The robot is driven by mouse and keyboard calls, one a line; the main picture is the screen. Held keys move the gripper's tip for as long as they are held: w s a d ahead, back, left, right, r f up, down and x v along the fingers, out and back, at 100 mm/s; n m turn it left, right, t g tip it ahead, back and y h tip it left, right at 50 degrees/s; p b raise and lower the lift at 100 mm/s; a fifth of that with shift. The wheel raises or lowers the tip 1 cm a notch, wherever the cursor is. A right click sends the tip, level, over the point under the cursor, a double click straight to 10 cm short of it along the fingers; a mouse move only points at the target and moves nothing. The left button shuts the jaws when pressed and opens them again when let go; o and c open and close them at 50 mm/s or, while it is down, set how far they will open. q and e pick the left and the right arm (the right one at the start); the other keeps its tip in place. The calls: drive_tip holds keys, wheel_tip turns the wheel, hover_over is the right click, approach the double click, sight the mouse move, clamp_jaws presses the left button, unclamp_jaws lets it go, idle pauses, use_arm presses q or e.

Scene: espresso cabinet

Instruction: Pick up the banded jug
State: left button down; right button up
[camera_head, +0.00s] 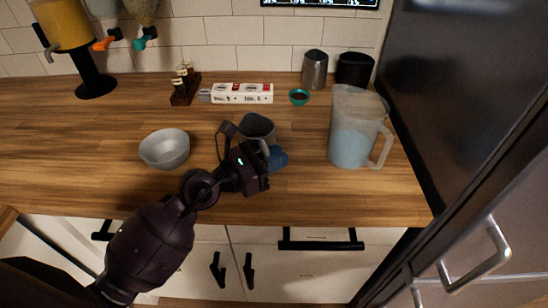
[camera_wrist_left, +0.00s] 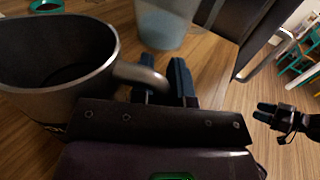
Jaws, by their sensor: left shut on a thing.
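A grey metal jug (camera_head: 258,127) with a wide open mouth is at the middle of the wooden counter. I take it for the banded jug, though no band shows clearly. In the left wrist view the jug (camera_wrist_left: 60,62) fills the left side, its handle reaching between the blue fingers. My left gripper (camera_head: 276,158), also in the left wrist view (camera_wrist_left: 168,78), is shut on that handle. The jug looks upright; I cannot tell whether its base touches the counter. My right gripper (camera_wrist_left: 266,111) shows small at the right of the wrist view; its opening is unclear.
A grey bowl (camera_head: 164,149) stands left of the jug, a large translucent pitcher (camera_head: 352,148) right. Behind are a white labelled box (camera_head: 242,93), a teal dish (camera_head: 299,97), a metal pitcher (camera_head: 315,68) and a black container (camera_head: 355,69). A dark fridge side bounds the right.

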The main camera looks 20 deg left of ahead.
use_arm(q)
wheel_tip(320, 180, up, 19)
drive_tip(key=p, duration=0.5)
use_arm(e)
drive_tip(key=r, duration=0.5)
drive_tip(key=shift+d+r, duration=0.2)
drive_tip(key=shift+r, duration=0.05)
